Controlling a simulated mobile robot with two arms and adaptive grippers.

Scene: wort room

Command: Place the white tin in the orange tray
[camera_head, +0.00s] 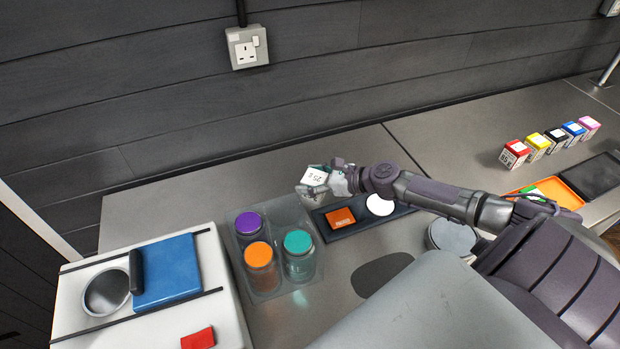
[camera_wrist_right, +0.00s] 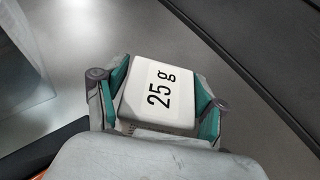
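The white tin (camera_head: 314,176), with a "25 g" label on its top, is between the fingers of my right gripper (camera_head: 318,186). In the right wrist view the tin (camera_wrist_right: 158,92) fills the gap, with a teal-padded finger against each side. It is beside the clear jar tray, over the back of the counter; I cannot tell its height above the surface. The orange tray (camera_head: 570,197) is at the far right, partly hidden by my right arm, with something green and white in it. My left gripper is not in view.
A clear tray (camera_head: 265,291) holds jars with purple, orange and teal lids. A dark tray (camera_head: 392,215) holds an orange packet (camera_head: 340,217) and a white disc (camera_head: 380,204). Several coloured tins, including a red one (camera_head: 514,154), stand at right. A dark panel (camera_head: 592,174) adjoins the orange tray.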

